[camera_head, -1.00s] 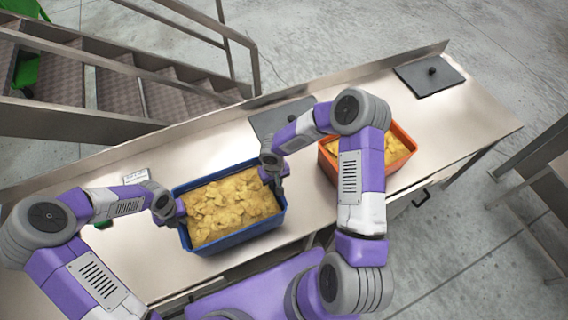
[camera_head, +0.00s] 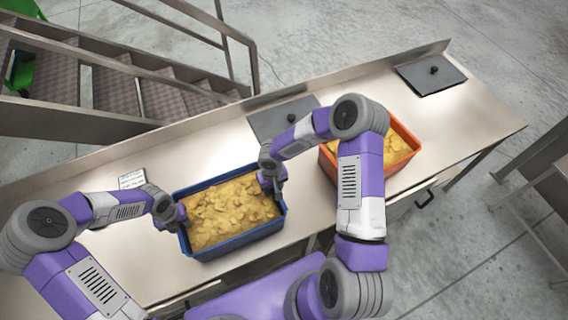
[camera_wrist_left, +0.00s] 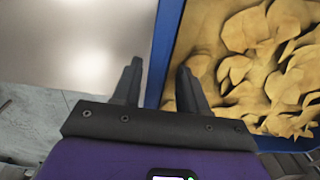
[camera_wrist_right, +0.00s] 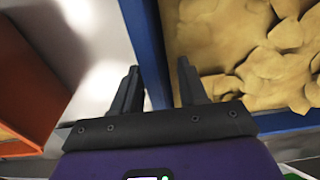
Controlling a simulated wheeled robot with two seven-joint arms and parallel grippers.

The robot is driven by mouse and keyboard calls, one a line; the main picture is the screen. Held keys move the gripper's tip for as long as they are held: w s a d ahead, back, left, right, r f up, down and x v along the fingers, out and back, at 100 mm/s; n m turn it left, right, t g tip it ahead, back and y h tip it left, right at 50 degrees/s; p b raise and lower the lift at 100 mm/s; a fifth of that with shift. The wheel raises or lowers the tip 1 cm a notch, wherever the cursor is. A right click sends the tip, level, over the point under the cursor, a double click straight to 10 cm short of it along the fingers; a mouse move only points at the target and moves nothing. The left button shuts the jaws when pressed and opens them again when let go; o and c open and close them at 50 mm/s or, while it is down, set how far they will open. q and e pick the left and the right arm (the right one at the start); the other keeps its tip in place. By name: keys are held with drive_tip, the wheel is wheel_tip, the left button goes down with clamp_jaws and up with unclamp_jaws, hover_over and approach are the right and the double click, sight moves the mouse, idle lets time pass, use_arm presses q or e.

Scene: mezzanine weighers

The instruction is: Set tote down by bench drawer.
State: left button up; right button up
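The blue tote (camera_head: 238,240), full of yellow chip-like pieces, is in front of me at the bench's near edge in the head view. It looks level; I cannot tell whether it clears the bench top. My left gripper (camera_wrist_left: 160,75) has its fingers on both sides of one end wall, and this wall (camera_wrist_left: 165,45) runs between them. My right gripper (camera_wrist_right: 157,75) straddles the opposite wall (camera_wrist_right: 148,45) likewise. Both appear shut on the tote. A dark drawer handle (camera_head: 424,198) shows on the bench front, to the right, below the orange tote.
The steel bench (camera_head: 480,130) runs diagonally. An orange tote (camera_head: 408,142) of similar pieces stands right of the blue one. A small label card (camera_head: 132,179) lies left. Stairs rise behind.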

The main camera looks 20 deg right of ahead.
use_arm(q)
drive_tip(key=shift+a, duration=0.2)
use_arm(e)
drive_tip(key=shift+d, duration=0.2)
use_arm(q)
drive_tip(key=shift+r, duration=0.1)
drive_tip(key=shift+r, duration=0.4)
wheel_tip(320, 180, up, 11)
use_arm(e)
wheel_tip(320, 180, up, 12)
idle(0.6)
